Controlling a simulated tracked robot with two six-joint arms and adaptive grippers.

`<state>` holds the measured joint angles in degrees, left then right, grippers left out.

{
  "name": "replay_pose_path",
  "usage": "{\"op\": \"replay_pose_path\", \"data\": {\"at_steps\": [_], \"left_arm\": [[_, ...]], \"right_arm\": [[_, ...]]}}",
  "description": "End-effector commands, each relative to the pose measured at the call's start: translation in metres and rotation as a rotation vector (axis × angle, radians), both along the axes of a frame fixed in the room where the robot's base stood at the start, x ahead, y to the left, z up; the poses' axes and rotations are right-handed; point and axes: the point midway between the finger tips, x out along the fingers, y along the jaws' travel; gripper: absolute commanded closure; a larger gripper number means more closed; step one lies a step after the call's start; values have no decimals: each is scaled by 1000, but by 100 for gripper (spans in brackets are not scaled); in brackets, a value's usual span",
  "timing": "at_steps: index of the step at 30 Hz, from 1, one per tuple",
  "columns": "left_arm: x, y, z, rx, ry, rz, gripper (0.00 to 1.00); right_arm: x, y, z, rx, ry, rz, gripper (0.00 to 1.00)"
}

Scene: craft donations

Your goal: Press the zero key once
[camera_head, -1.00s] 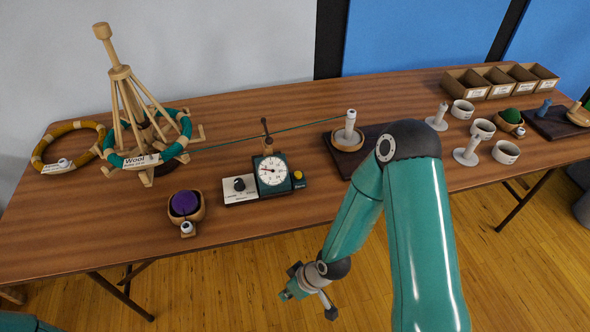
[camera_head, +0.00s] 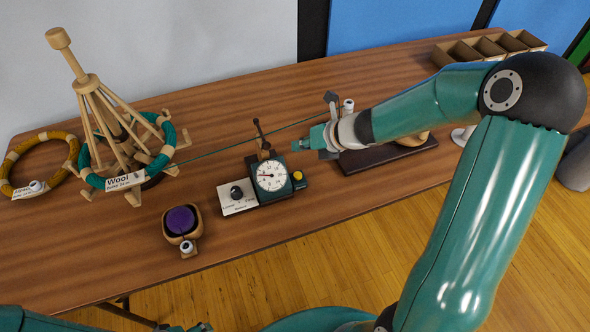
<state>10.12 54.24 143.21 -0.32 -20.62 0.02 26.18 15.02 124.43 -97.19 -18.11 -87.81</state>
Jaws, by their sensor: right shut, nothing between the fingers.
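The dial counter (camera_head: 271,176) stands on the table with a white round face and a dark body. A small yellow key (camera_head: 298,176) sits at its right side; no marking on it is readable, but it is the only key-like button I see there. My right gripper (camera_head: 297,146) is shut and empty. It is in the air above and behind the yellow key in the picture, apart from it. Only a small teal piece, perhaps my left gripper (camera_head: 197,328), shows at the bottom edge, too cut off to read its jaws.
A white panel with a black knob (camera_head: 237,193) joins the counter's left. Green yarn runs from the wooden swift (camera_head: 100,109) past a guide post (camera_head: 261,135). A bowl with a purple ball (camera_head: 181,220) stands front left. Cardboard bins (camera_head: 462,52) are at the back right.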

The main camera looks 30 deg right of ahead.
Motion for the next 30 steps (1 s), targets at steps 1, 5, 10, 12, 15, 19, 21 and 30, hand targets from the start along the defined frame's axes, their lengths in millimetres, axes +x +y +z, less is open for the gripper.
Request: {"op": "replay_pose_path", "data": {"at_steps": [1,5,10,12,15,19,21,30], "left_arm": [[0,0,0,0,0,0,35],[0,0,-1,0,0,0,35],[0,0,-7,0,-1,0,35],[0,0,-12,0,-1,0,35],[0,0,-22,0,-1,0,35],[0,0,-39,0,-1,0,35],[0,0,-49,0,-1,0,35],[0,0,-82,0,-1,0,35]], "right_arm": [[0,0,0,1,0,-1,100],[0,0,-1,2,2,-2,100],[0,0,-8,4,2,-3,100],[0,0,-13,4,2,-4,100],[0,0,-24,5,3,-4,100],[-1,0,-41,5,3,-4,100],[-1,0,-51,5,3,-5,100],[-1,-1,-85,5,3,-7,100]]}}
